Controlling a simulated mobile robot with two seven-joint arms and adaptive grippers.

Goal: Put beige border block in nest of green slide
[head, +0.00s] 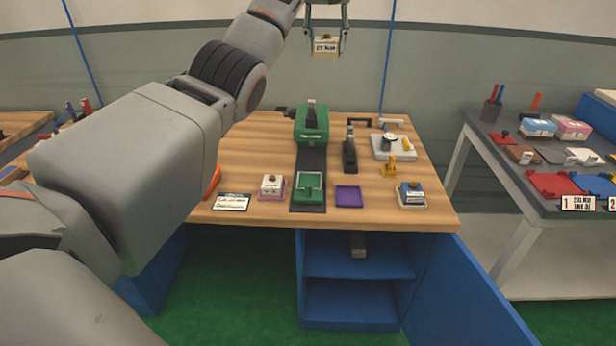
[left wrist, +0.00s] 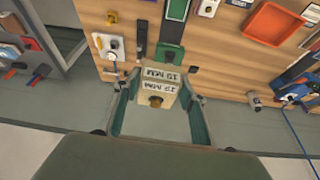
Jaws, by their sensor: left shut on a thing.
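My left gripper (head: 326,30) is up high beyond the back edge of the wooden table, shut on the beige border block (head: 326,47). The block has dark lettering on its side. In the left wrist view, the beige block (left wrist: 159,82) sits between the two fingers, with a brass-coloured knob. The green slide (head: 308,188), a green frame with a recessed nest, lies at the front end of a dark track (head: 311,161). The nest looks empty. A green press-like body (head: 312,122) stands at the track's back end. My right gripper is not in view.
A black clamp (head: 349,150) and yellow piece (head: 389,168) stand behind. Grey side table (head: 540,150) at right.

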